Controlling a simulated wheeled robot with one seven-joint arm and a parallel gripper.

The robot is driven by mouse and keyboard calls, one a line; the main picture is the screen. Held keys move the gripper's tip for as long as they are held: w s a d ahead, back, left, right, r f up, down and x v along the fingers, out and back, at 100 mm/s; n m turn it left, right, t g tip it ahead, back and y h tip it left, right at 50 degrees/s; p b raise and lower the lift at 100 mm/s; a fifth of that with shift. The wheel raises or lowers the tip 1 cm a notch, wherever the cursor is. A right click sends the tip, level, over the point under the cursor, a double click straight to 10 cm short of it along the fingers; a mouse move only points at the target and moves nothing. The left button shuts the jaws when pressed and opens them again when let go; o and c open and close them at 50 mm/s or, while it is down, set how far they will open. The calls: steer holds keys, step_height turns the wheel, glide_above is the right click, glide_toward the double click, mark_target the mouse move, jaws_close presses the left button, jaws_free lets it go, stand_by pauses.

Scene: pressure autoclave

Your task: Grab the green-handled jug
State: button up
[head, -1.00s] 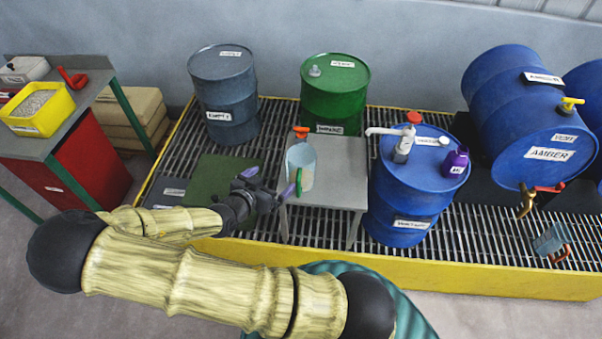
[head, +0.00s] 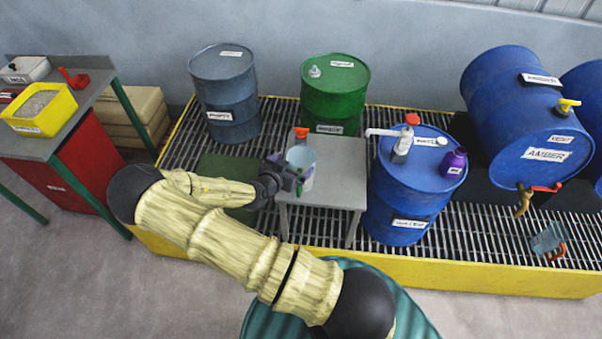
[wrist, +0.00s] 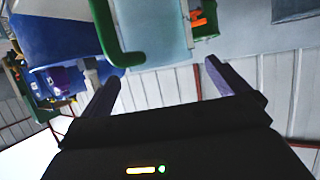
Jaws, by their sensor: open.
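The jug (head: 301,157) is pale blue and translucent and stands upright on a small grey table. In the wrist view its body (wrist: 152,28) fills the top middle, and its green handle (wrist: 111,42) is on the left side, ahead of the fingers. My gripper (head: 291,175) is open with purple fingers, right at the jug's near left side in the head view. The handle is mostly hidden by my gripper there. In the wrist view my gripper (wrist: 165,80) has its fingers apart, with nothing held between them.
The small grey table (head: 340,183) stands on a yellow-edged grating. A blue drum (head: 396,205) with a pump and a purple bottle (head: 453,163) is close on the right. A green drum (head: 336,105) is behind. An orange-topped item (head: 301,132) is behind the jug. Another jug (head: 547,238) is far right.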

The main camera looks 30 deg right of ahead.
steer(key=p+x, duration=0.2)
steer(key=x, duration=0.3)
stand_by(0.4)
steer(key=shift+c, duration=0.2)
steer(key=c, duration=1.4)
step_height(320, 180, up, 10)
steer(key=b, duration=0.2)
